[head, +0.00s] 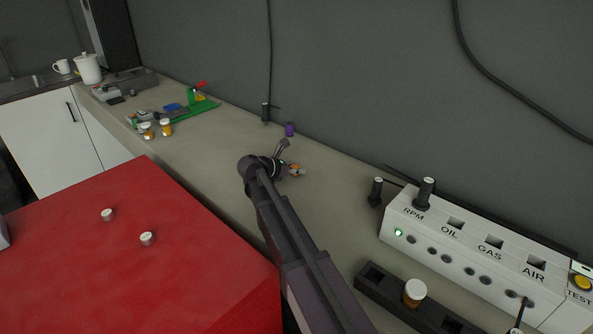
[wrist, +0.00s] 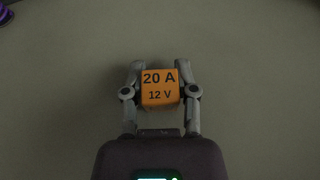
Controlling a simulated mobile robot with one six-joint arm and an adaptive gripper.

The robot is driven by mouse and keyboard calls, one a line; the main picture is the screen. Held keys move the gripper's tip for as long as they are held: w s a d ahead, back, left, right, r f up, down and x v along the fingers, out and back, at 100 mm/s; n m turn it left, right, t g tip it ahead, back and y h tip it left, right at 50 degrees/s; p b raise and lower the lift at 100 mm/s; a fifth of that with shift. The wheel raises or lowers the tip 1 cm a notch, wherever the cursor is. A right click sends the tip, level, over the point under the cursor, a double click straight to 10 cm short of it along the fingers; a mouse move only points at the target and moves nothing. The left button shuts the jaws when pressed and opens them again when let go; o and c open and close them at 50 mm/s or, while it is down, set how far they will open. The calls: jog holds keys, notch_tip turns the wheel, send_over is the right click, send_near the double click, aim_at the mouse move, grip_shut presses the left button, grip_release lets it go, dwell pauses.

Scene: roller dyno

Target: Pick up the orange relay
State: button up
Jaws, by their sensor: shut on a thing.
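The orange relay (wrist: 160,88) is a small cube marked "20 A 12 V" in the wrist view. My gripper (wrist: 160,84) is shut on it, with one finger against each side. In the head view the orange relay (head: 295,169) shows as a small orange patch at the end of my arm, over the grey counter. My gripper (head: 291,161) partly hides it there. I cannot tell whether the relay touches the counter or is just above it.
A purple object (head: 290,130) and a dark plug (head: 265,112) stand near the wall behind. Amber jars (head: 166,128) stand left. The counter around my gripper is clear.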

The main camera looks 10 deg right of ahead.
jog(key=shift+r, duration=0.1)
notch_tip(320, 180, up, 2)
jog(key=p, duration=0.2)
jog(key=shift+r+p, duration=0.25)
jog(key=shift+p, duration=0.15)
jog(key=shift+s+r+p, duration=0.5)
jog(key=shift+r+p, duration=0.05)
jog(key=s+a, duration=0.1)
jog(key=s, duration=0.4)
jog(key=s+a, duration=0.1)
jog(key=s, duration=0.3)
jog(key=s+r+p, duration=0.1)
jog(key=s, duration=0.4)
jog(key=shift+s+a+r, duration=0.1)
jog(key=shift+s+a, duration=0.25)
jog(key=shift+a, duration=0.05)
